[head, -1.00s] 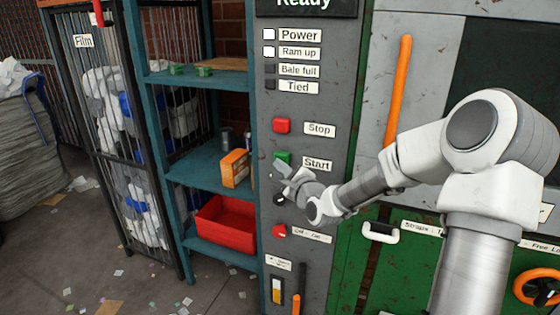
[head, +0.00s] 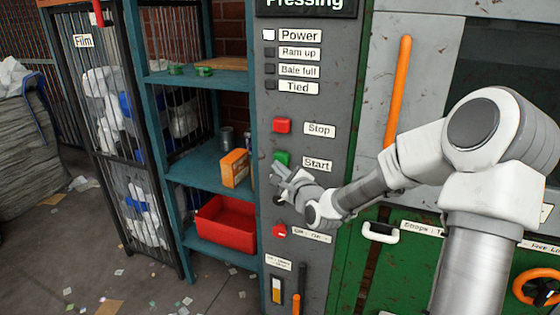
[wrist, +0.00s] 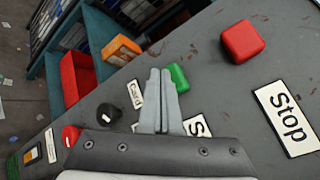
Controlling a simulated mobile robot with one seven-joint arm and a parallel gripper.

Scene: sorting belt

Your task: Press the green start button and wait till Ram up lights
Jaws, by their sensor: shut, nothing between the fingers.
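The green start button (head: 282,158) sits on the grey control panel (head: 345,130), left of the Start label (head: 317,164). In the wrist view the green button (wrist: 178,78) shows just beyond and beside my fingertips, partly hidden by them. My gripper (head: 280,171) is shut and empty, with its tips just below the button. I cannot tell whether it touches. The Ram up lamp (head: 270,52) is dark. The Power lamp (head: 269,35) is lit white. The display (head: 307,5) at the top reads "Pressing".
The red Stop button (head: 282,125) is above the green one. A black knob (wrist: 109,112) and another red control (head: 279,231) are below. A blue shelf (head: 200,172) with an orange box (head: 235,168) and red bin (head: 226,224) stands to the left.

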